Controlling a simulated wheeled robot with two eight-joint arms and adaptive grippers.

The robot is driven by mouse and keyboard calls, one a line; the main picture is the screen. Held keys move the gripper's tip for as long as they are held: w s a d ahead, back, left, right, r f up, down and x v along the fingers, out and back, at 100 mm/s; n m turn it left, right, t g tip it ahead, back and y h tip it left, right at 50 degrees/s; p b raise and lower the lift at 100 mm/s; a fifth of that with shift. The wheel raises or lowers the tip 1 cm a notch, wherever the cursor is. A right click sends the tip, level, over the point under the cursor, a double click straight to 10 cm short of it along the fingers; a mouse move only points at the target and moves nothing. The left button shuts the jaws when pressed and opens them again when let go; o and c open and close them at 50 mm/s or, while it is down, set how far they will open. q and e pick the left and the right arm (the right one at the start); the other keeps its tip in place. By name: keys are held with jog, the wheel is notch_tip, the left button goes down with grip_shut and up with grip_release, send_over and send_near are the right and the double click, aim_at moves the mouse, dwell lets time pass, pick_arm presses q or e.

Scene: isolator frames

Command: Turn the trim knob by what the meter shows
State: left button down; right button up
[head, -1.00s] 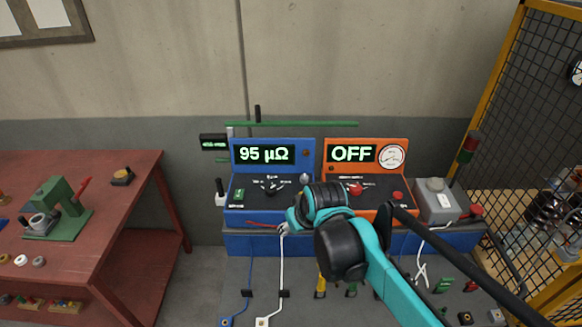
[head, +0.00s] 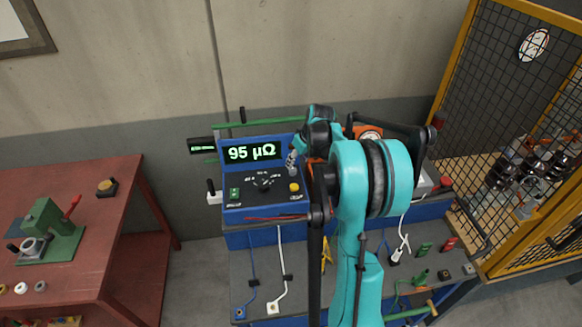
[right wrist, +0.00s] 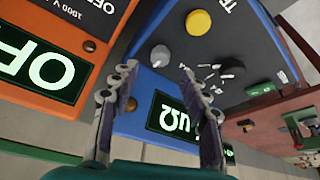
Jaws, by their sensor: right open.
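The blue meter (head: 232,205) stands on the bench, and its green display (head: 251,152) reads 95 µΩ. In the right wrist view, a grey knob (right wrist: 161,56) sits on its sloping panel beside a yellow button (right wrist: 199,22) and a black pointer dial (right wrist: 232,68). I cannot read a label marking the trim knob. The yellow button (head: 294,187) and black dial (head: 262,184) also show in the head view. My right gripper (head: 291,160) is open at the meter's upper right. In the wrist view its fingertips (right wrist: 160,72) lie either side of the grey knob, holding nothing. My left gripper is not in view.
An orange instrument (right wrist: 58,98) stands close beside the meter; its display starts with OF. My right arm mostly hides it in the head view. A red table (head: 100,190) is at the left, and a yellow-framed mesh cage (head: 530,110) at the right.

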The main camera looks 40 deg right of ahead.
aim_at(293, 170)
jog(key=x, duration=0.6)
jog(key=shift+f+b, duration=0.1)
jog(key=shift+b, duration=0.2)
grip_shut()
